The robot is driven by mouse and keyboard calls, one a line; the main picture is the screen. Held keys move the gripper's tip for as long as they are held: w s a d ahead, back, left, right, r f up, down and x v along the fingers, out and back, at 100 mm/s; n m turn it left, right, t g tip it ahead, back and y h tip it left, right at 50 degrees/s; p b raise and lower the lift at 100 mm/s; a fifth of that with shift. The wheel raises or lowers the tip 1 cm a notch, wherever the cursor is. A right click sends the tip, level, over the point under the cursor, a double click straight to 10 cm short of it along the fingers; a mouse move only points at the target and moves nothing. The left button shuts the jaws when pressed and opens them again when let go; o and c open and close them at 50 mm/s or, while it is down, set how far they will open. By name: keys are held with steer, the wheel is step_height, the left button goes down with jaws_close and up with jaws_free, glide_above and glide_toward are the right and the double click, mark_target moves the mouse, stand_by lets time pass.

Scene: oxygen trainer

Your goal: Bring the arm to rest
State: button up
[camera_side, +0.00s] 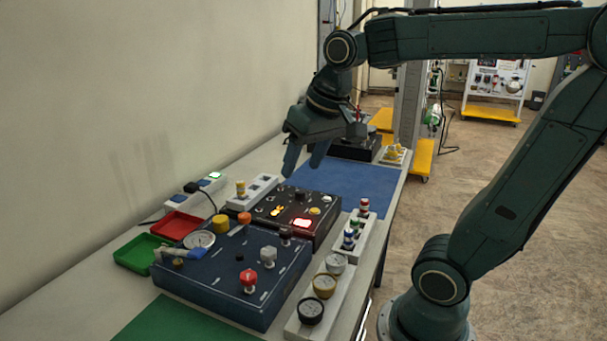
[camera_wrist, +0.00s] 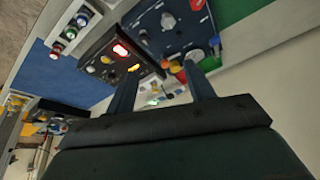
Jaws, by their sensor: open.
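My gripper (camera_side: 304,160) hangs from my arm above the far part of the bench, its fingers pointing down. The fingers are apart with nothing between them. In the wrist view my gripper (camera_wrist: 158,82) shows two separated dark fingers. Below it stands a dark panel box (camera_side: 321,231) with a lit red light and a yellow light; the same panel box shows in the wrist view (camera_wrist: 106,45). The fingertips are above the bench and look clear of the things on it.
A blue panel box (camera_side: 215,290) with red and white knobs stands nearer. Red (camera_side: 176,225) and green (camera_side: 140,254) trays lie left. A white rack of gauges (camera_side: 335,290) and one of small coloured parts (camera_side: 352,240) line the right. A blue mat (camera_side: 350,182) lies behind; the wall is left.

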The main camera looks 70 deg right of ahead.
steer(key=s+a+f+n+t, duration=0.1)
steer(key=s+a+f+n, duration=0.2)
steer(key=s, duration=0.5)
steer(key=shift+s+a+f+n+y, duration=0.2)
steer(key=shift+a+f+n+y, duration=0.15)
steer(key=shift+a+n, duration=0.45)
